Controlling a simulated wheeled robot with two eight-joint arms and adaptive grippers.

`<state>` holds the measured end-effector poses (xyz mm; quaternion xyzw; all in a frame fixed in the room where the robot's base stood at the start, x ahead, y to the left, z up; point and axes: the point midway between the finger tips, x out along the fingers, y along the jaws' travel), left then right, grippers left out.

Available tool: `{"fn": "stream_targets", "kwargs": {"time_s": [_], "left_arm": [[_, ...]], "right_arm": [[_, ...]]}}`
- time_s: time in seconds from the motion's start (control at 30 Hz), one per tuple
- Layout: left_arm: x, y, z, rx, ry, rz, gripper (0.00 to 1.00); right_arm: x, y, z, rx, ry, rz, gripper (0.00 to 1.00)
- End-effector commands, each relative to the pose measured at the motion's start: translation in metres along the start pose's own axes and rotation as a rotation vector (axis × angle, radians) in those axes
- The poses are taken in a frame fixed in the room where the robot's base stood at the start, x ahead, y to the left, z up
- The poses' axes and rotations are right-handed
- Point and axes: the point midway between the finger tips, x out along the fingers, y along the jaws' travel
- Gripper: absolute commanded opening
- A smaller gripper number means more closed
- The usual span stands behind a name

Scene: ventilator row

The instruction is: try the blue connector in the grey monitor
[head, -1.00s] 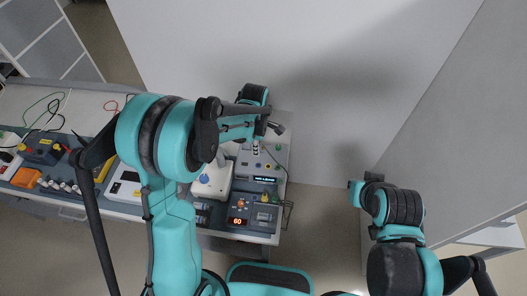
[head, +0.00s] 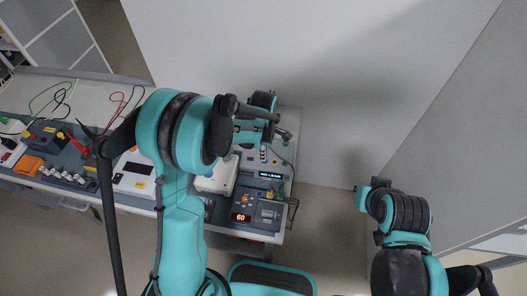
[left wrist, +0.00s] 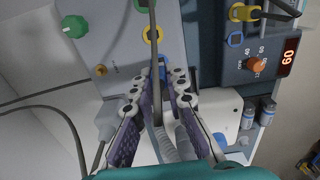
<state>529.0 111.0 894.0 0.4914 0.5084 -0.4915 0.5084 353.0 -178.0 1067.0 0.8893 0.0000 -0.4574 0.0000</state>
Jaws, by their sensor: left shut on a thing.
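My left gripper (left wrist: 161,76) is shut on the blue connector (left wrist: 160,62), of which a small blue part shows between the fingertips in the left wrist view. It is over the face of the light grey monitor (left wrist: 106,48), which has a green knob and green and yellow ringed sockets. A grey cable runs over this face and between the fingers. I cannot tell whether the connector touches a socket. In the head view the left gripper (head: 284,134) is above the back right of the bench. My right gripper (head: 364,188) hangs off to the right, its jaws unclear.
A blue-grey unit (head: 240,217) with a red 60 display stands in front, a yellow plug and blue-ringed socket on it. Several cables and devices lie farther left. Floor right of the bench is clear.

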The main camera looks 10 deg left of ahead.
Motion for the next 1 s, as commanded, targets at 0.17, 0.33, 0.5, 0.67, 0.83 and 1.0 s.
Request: {"fn": "stream_targets", "kwargs": {"time_s": [0.17,0.33,0.5,0.67,0.83,1.0], "left_arm": [[0.0,0.0,0.0,0.0,0.0,0.0,0.0],[0.0,0.0,0.0,0.0,0.0,0.0,0.0],[0.001,0.0,0.0,0.0,0.0,0.0,0.0],[0.003,0.0,0.0,0.0,0.0,0.0,0.0],[0.007,0.0,0.0,0.0,0.0,0.0,0.0],[0.01,0.0,0.0,0.0,0.0,0.0,0.0]], "right_arm": [[0.0,0.0,0.0,0.0,0.0,0.0,0.0],[0.0,0.0,0.0,0.0,0.0,0.0,0.0],[0.0,0.0,0.0,0.0,0.0,0.0,0.0],[0.003,0.0,0.002,0.0,0.0,0.0,0.0],[0.005,0.0,0.004,0.0,0.0,0.0,0.0],[0.007,0.0,0.005,0.0,0.0,0.0,0.0]]}}
